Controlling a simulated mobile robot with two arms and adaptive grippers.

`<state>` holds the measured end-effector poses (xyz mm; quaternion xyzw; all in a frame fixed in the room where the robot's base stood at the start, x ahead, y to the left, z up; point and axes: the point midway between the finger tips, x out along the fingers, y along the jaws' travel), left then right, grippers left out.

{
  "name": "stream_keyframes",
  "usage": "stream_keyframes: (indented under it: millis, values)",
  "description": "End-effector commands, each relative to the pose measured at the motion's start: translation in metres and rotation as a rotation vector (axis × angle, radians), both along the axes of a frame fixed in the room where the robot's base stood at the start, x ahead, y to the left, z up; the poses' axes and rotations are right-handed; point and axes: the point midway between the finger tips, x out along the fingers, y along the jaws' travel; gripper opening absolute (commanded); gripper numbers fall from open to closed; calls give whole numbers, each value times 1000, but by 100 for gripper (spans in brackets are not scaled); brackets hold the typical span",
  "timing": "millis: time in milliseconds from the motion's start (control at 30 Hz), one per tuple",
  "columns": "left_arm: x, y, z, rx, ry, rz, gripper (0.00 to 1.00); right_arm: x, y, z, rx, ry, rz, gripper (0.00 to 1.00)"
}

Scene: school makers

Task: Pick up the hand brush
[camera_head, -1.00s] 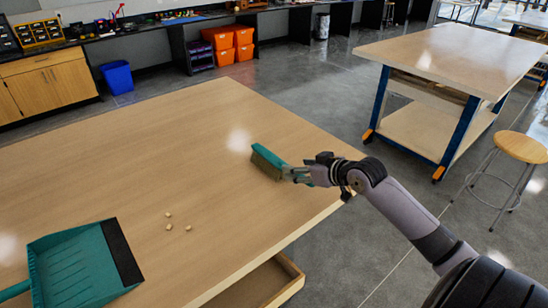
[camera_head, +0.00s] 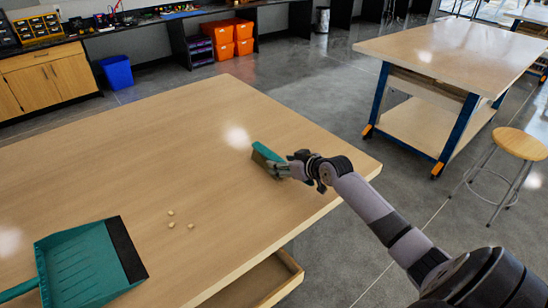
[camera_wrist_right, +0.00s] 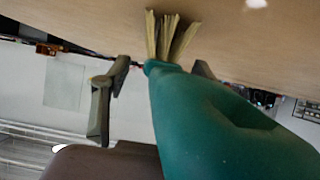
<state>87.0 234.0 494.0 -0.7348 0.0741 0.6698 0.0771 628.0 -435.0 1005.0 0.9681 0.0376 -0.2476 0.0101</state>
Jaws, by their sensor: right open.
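The hand brush (camera_head: 264,152) lies on the wooden table, a green brush with tan bristles. In the head view my right gripper (camera_head: 279,168) is at its near right end and hides part of it. In the right wrist view the green body of the brush (camera_wrist_right: 205,125) fills the lower right, with its bristles (camera_wrist_right: 170,38) above, close to the tabletop. The open fingers of my right gripper (camera_wrist_right: 155,92) show on either side of the brush. The far finger is partly hidden behind it. My left gripper is not in view.
A green dustpan (camera_head: 80,265) lies at the table's near left. Several small crumbs (camera_head: 178,220) lie near the middle of the wooden table (camera_head: 130,150). Another workbench (camera_head: 455,50) and a stool (camera_head: 520,144) stand to the right.

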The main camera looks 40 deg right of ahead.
Motion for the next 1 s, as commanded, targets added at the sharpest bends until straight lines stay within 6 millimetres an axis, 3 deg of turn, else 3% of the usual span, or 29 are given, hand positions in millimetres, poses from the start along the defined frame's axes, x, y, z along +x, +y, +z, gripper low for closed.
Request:
stream_keyframes:
  millis: [167, 867, 1000]
  values:
    - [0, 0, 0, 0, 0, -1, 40, 0, 0, 0, 0, 0, 0, 48]
    - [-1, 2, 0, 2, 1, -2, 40, 0, 0, 0, 0, 0, 0, 2]
    - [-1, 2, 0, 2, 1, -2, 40, 0, 0, 2, 0, -3, -1, 0]
